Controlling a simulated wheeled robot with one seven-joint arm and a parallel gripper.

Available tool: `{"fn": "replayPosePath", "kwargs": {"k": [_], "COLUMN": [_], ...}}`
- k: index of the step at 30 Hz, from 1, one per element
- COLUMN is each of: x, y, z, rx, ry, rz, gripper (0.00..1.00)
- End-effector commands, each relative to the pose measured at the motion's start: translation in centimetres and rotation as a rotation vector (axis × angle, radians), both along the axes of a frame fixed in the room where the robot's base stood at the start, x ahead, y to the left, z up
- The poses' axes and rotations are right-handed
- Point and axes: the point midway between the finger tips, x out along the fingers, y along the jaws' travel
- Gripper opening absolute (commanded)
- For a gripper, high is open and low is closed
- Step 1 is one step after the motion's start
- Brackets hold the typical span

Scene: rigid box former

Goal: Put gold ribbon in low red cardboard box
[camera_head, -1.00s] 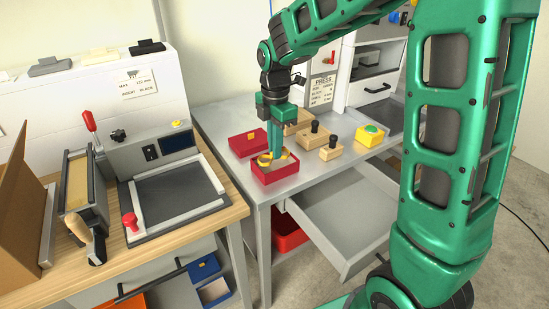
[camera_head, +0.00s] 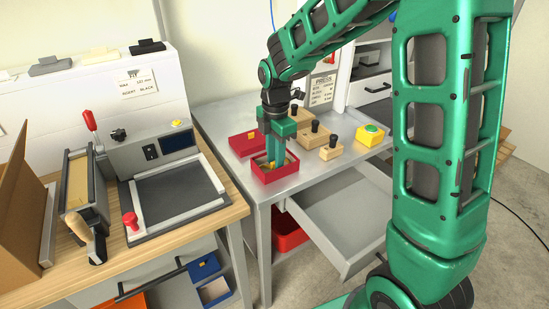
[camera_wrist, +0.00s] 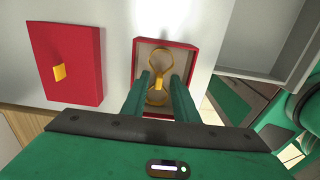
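The low red cardboard box (camera_head: 275,178) stands open near the front corner of the grey table. It also shows in the wrist view (camera_wrist: 190,42), with a pale inside. The gold ribbon (camera_wrist: 158,58), a looped figure-eight shape, lies inside the box. In the head view it is mostly hidden by the fingers and the box wall. My gripper (camera_wrist: 161,76) points down into the box, with its green fingers apart on either side of the ribbon's middle. A gap shows between each finger and the ribbon.
A flat red lid (camera_head: 243,145) with a gold tab lies beside the box. Wooden blocks with black knobs (camera_head: 313,134) and a yellow block with a green button (camera_head: 370,134) stand to the right. An open grey drawer (camera_head: 335,222) juts out below the table edge.

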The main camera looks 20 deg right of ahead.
Motion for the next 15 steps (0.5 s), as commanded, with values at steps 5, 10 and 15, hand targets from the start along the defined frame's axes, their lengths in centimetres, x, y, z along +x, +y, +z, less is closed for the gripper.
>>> {"fn": "replayPosePath", "kwargs": {"k": [5,10,15], "x": [0.0,0.1,0.1], "y": [0.0,0.0,-0.1], "z": [0.4,2.4,5.9], "rx": [0.0,0.001,0.001], "ry": [-0.001,-0.005,-0.005], "rz": [-0.001,-0.001,-0.001], "gripper": [0.27,0.27,0.27]}}
